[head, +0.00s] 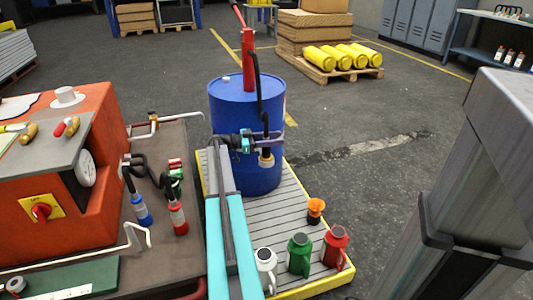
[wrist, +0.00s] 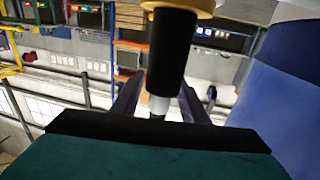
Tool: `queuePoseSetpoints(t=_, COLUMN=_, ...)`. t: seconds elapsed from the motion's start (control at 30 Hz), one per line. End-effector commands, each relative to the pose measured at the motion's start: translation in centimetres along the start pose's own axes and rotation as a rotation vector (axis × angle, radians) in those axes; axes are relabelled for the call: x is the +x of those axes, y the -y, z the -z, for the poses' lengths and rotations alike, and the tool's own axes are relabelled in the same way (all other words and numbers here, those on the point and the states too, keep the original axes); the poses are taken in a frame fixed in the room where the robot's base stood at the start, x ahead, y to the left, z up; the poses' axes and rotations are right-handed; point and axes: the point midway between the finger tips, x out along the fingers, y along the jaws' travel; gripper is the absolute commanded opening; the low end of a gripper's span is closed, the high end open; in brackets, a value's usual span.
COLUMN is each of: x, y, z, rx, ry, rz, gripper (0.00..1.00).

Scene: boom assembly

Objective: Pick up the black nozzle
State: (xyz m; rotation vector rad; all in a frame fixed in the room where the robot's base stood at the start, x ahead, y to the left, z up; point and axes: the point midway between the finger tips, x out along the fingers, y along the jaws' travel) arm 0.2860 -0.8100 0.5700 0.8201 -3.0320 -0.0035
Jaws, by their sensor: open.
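The black nozzle (head: 266,151) hangs upright at the end of a black hose, in front of the blue drum (head: 233,108). It has a tan ring near its lower end. In the wrist view the nozzle (wrist: 173,50) is a thick black cylinder with the tan ring at the top and a grey piece at its other end. My gripper (head: 268,139) is at the nozzle's upper part, level with the drum's side. In the wrist view my gripper (wrist: 158,97) is open, with one finger on each side of the grey piece. Contact cannot be told.
The drum stands on a grey slatted pallet (head: 292,207) with a yellow edge; a red pump (head: 248,62) is on top. An orange machine (head: 60,140) is at left.

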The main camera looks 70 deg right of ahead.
Motion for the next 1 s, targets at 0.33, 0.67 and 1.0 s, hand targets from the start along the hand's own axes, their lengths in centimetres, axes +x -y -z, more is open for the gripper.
queuePoseSetpoints(t=0.33, x=0.1, y=0.0, z=0.0, rx=0.0, ry=0.0, rz=-0.001, gripper=0.0)
queuePoseSetpoints(t=0.67, x=0.1, y=0.0, z=0.1, rx=0.001, ry=-0.001, rz=-0.002, gripper=0.0)
queuePoseSetpoints(t=1.0, x=0.1, y=0.0, z=1.2, rx=0.001, ry=-0.001, rz=-0.002, gripper=0.0)
